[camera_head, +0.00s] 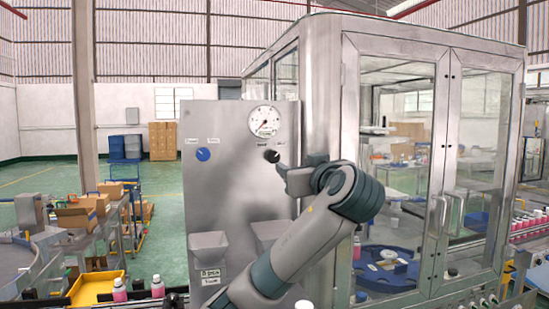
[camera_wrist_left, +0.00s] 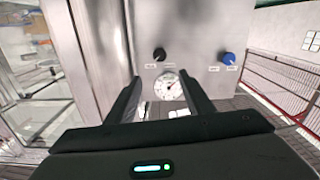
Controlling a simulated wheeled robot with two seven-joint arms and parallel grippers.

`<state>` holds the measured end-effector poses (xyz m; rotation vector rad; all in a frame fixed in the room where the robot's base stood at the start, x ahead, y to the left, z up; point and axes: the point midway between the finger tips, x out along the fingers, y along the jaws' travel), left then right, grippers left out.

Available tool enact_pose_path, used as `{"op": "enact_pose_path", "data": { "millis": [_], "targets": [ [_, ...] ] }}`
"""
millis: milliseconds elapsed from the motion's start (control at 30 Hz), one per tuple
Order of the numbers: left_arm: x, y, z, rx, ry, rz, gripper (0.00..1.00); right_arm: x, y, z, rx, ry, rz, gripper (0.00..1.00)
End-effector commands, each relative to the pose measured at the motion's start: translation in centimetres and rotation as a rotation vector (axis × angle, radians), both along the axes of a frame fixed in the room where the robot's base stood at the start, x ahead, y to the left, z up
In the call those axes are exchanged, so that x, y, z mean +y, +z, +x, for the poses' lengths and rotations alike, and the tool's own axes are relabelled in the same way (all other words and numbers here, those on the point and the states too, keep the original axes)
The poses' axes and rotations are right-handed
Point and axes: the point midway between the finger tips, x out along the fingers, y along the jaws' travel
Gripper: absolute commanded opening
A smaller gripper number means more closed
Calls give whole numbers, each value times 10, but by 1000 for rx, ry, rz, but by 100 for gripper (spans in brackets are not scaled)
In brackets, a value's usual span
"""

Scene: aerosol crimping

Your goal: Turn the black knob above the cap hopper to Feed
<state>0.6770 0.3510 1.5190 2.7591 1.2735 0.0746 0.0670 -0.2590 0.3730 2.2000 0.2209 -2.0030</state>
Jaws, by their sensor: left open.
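The black knob (camera_head: 271,156) is on the right side of a steel panel (camera_head: 225,195), just under the gauge. In the left wrist view, which is turned over, the black knob (camera_wrist_left: 158,54) is beyond the fingertips. My left gripper (camera_head: 283,172) is just below and right of the knob in the head view. In the wrist view, its fingers (camera_wrist_left: 161,78) are open, with nothing between them; they look apart from the knob. Small labels flank the knob, too small to read surely. A hopper (camera_head: 268,229) under it is partly hidden by my arm.
A blue knob (camera_head: 203,154) is left of the black one, and a round gauge (camera_head: 263,121) is above. Another hopper (camera_head: 209,243) is at lower left. A glass-doored steel cabinet (camera_head: 405,150) stands close on the right. The panel's middle is clear.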

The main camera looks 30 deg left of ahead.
Motion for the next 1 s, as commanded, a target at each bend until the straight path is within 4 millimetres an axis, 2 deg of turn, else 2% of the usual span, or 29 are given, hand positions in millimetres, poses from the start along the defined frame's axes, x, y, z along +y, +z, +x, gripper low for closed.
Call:
{"op": "enact_pose_path", "data": {
  "millis": [200, 467, 700, 1000],
  "targets": [
    [1, 0, 1, 1, 0, 1, 48, -9, 1, -8, 9, 0, -9, 31],
    [12, 2, 10, 2, 2, 3, 48, -1, 9, -1, 2, -2, -1, 31],
    [39, 4, 32, 4, 5, 1, 48, 12, 28, 0, 0, -5, 12, 31],
    [80, 5, 67, 5, 4, 1, 48, 6, 58, 0, 0, -3, 5, 31]
  ]
}}
